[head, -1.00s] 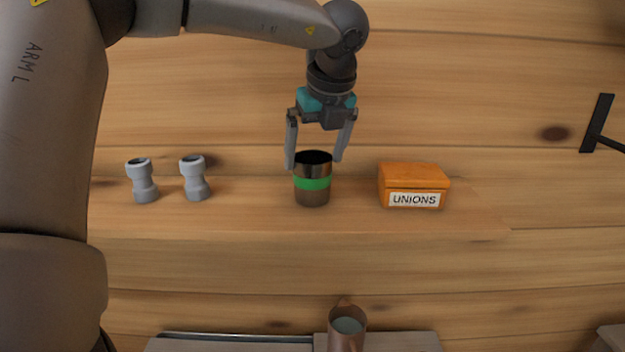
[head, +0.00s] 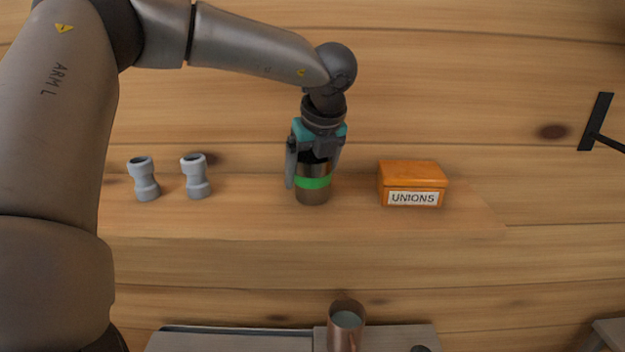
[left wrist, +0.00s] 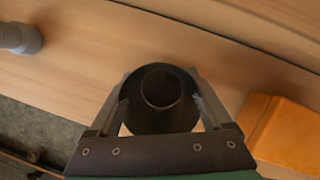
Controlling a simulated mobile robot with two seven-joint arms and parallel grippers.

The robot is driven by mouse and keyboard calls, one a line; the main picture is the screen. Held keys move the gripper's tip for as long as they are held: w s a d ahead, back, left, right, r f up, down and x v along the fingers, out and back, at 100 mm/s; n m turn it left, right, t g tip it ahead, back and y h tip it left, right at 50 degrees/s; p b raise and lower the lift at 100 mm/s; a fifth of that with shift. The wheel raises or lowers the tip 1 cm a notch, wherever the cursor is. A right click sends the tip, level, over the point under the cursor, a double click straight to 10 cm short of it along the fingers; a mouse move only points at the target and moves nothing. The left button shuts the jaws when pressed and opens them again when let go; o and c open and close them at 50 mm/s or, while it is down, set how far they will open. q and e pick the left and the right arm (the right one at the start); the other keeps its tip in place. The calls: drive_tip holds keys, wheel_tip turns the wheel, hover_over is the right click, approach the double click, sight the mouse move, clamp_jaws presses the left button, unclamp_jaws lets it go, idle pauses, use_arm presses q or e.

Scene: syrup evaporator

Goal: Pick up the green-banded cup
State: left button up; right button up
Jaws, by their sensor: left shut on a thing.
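The green-banded cup (head: 313,194) stands upright on the wooden shelf, dark brown with a bright green band around its middle. My left gripper (head: 312,178) has come down from above and is shut on the cup, one finger on each side. In the left wrist view the dark round cup (left wrist: 160,98) sits between the two fingers of the gripper (left wrist: 161,108), seen from above. The cup's far side is hidden. My right gripper is not in view.
An orange box (head: 412,180) labelled UNIONS stands right of the cup, with a gap. Two grey fittings (head: 145,180) (head: 196,177) stand to the left on the shelf (head: 250,215). Below is a copper vessel (head: 346,325). A black bracket (head: 598,122) is on the wall at right.

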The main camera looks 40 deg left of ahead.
use_arm(q)
drive_tip(key=c, duration=0.6)
